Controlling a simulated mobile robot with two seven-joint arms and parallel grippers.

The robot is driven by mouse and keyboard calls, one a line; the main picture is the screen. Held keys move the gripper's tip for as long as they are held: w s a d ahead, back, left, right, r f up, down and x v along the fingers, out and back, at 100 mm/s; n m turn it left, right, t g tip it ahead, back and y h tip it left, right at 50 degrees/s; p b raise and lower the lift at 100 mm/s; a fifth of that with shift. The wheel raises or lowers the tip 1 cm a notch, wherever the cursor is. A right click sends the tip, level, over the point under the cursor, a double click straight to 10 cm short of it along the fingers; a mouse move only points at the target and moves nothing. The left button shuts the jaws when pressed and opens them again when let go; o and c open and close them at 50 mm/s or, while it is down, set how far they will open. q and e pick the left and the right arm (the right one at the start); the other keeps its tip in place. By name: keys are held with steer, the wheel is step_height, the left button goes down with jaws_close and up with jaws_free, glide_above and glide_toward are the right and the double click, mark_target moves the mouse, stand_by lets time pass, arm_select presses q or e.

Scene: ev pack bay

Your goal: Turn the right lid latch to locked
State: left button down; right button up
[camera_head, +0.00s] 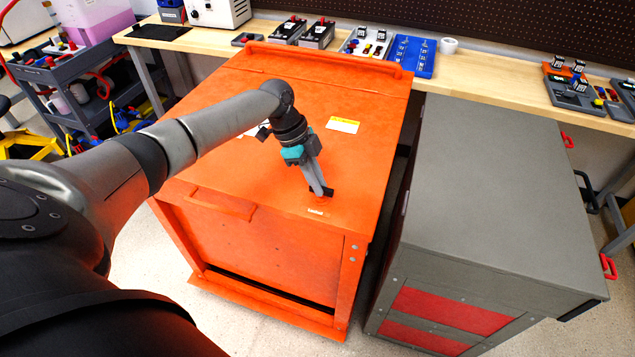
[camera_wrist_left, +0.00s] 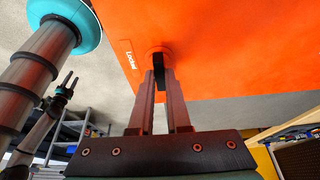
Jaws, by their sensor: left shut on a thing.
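In the wrist view the dark fingers (camera_wrist_left: 160,75) hide part of the knob. A white label (camera_wrist_left: 129,54) reading "Locked" lies beside the latch; it also shows in the head view (camera_head: 316,212). The latch's exact angle is hard to read. What looks like my right gripper (camera_wrist_left: 68,83) is small at the left of the wrist view, away from the lid.
A grey cabinet (camera_head: 490,190) stands right of the orange one, with a narrow gap between. A wooden bench (camera_head: 470,85) with trays and parts runs along the back. A yellow-marked label (camera_head: 342,125) lies on the lid. A dark cart (camera_head: 75,85) stands at the left.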

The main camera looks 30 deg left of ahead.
stand_by(0.3)
arm_select(q)
steer(key=c, duration=0.9)
jaws_free()
steer(key=shift+a+r, duration=0.1)
steer(key=p+v, duration=0.1)
steer(key=v, duration=1.4)
